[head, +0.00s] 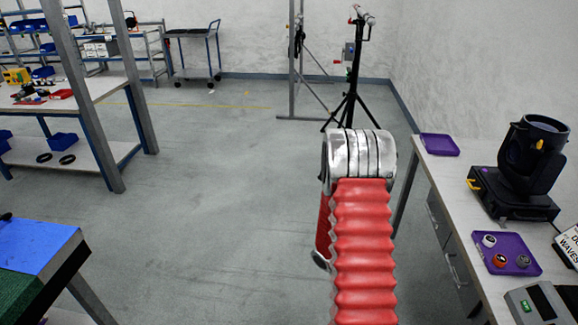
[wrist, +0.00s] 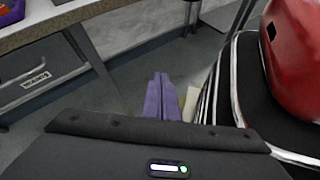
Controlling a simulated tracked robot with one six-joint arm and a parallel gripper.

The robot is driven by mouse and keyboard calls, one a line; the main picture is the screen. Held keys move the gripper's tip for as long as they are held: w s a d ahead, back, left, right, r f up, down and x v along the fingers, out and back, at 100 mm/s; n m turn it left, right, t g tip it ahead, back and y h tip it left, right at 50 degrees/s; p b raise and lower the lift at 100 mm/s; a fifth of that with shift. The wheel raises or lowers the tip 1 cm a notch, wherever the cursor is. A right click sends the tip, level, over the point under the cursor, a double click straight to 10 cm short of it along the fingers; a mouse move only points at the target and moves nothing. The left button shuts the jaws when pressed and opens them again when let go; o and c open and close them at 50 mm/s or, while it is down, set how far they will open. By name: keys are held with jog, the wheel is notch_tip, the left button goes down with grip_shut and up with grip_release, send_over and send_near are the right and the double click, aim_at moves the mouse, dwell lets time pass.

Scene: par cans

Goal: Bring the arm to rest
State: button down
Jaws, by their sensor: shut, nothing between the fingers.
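My arm rises in the middle of the head view, with a red ribbed sleeve and a silver joint at its top. My gripper is hidden in the head view. In the wrist view, my gripper (wrist: 163,98) shows as two purple fingers pressed side by side, shut and empty. It points down past the workbench, with the floor beyond it. The red and black parts at the right of the wrist view look like my own arm, close to the gripper.
At right, a workbench (head: 419,173) carries an empty purple tray (head: 439,145), a black moving-head lamp (head: 531,165) and a purple tray with several small round parts (head: 507,254). A black tripod stand (head: 349,100) stands behind my arm. Grey floor (head: 210,190) is clear at left.

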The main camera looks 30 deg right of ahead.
jog(key=w+a+r+m+t+y, duration=0.1)
jog(key=w+a+r+m+t, duration=0.1)
jog(key=w+a+r+t, duration=0.55)
jog(key=w+a+r+m+t+y, duration=0.15)
jog(key=w+a+r, duration=0.25)
jog(key=a+r, duration=0.65)
jog(key=a+r+n+t+y, duration=0.1)
jog(key=a+r+n+t, duration=0.1)
jog(key=a+r+t, duration=0.5)
jog(key=a+r, duration=0.5)
jog(key=r, duration=0.2)
jog(key=shift+s+t, duration=0.2)
jog(key=shift+t, duration=0.2)
jog(key=shift+r, duration=0.1)
